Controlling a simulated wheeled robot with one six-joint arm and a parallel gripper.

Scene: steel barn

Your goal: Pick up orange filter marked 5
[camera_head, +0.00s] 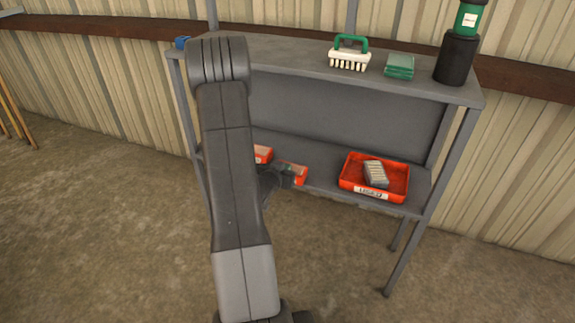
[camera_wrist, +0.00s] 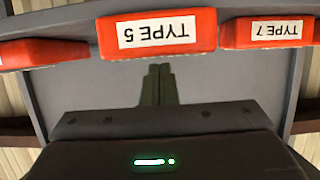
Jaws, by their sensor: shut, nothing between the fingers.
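The orange filter marked TYPE 5 (camera_wrist: 158,33) is in the upper middle of the wrist view, its white label upside down. My gripper (camera_wrist: 158,84) is shut and empty, its fingertips pointing at this filter with a small gap in the picture. In the head view, my gripper (camera_head: 281,179) is at the lower shelf, partly behind my arm. Two orange blocks show there, one behind (camera_head: 262,154) and one beside the gripper (camera_head: 298,175); their labels cannot be read.
An orange filter marked TYPE 7 (camera_wrist: 265,32) and another orange filter (camera_wrist: 40,54) flank it. A red tray (camera_head: 349,184) labelled USED holds a grey filter (camera_head: 375,173) on the lower shelf. The upper shelf (camera_head: 300,58) is above, with a brush (camera_head: 349,58). Shelf space between shows bare.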

